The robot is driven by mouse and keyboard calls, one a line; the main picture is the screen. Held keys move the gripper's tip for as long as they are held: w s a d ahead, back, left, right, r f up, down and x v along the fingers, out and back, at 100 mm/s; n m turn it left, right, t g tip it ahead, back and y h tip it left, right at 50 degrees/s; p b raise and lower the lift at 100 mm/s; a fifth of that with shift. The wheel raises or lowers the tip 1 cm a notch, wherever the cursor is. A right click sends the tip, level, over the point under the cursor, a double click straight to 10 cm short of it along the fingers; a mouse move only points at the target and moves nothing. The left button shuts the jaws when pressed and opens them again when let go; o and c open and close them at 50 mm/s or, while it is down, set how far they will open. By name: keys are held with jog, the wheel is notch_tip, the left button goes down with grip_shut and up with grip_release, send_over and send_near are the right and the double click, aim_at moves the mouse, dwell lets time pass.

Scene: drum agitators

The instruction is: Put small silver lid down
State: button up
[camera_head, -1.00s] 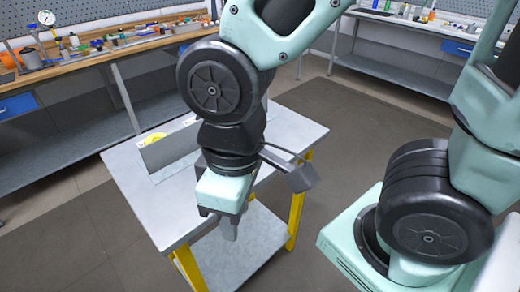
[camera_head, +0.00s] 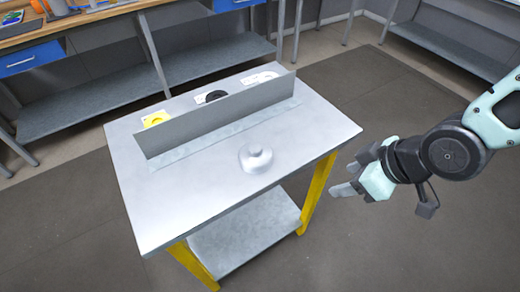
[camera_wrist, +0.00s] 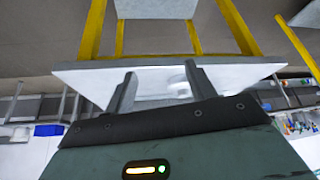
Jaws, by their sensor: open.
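The small silver lid (camera_head: 256,158) lies flat on the grey table top (camera_head: 185,205), in front of the upright divider and near the table's right front edge. My gripper (camera_head: 340,190) is off to the right of the table, apart from the lid, open and empty. In the wrist view the gripper's two fingers (camera_wrist: 124,92) stand apart with nothing between them. The wrist view also shows the table's edge (camera_wrist: 75,75) and a blurred pale round shape, likely the lid (camera_wrist: 180,88), beyond the fingers.
An upright grey divider (camera_head: 220,112) runs along the table. Behind it lie a yellow piece (camera_head: 155,118), a black ring (camera_head: 216,96) and a white piece (camera_head: 262,77). The front left of the table top is bare. A workbench (camera_head: 75,20) stands behind.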

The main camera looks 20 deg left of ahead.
jog(key=a+f+n+y, duration=0.1)
jog(key=a+f+y, duration=0.1)
jog(key=a+y, duration=0.15)
jog(key=t+y+b, duration=0.2)
jog(key=y+b, duration=0.3)
send_near(256, 148)
jog(key=p+x, duration=0.3)
jog(key=x, duration=0.1)
jog(key=shift+s+a+r, duration=0.1)
jog(key=shift+s+a, duration=0.05)
jog(key=shift+a, duration=0.05)
jog(key=shift+f+p+x, duration=0.1)
jog(key=shift+p+x, duration=0.55)
jog(key=shift+x, duration=0.85)
jog(key=shift+f+p+x, duration=0.15)
jog(key=shift+p+x, duration=0.45)
jog(key=shift+x, duration=0.95)
jog(key=shift+d+r, duration=0.1)
grip_shut()
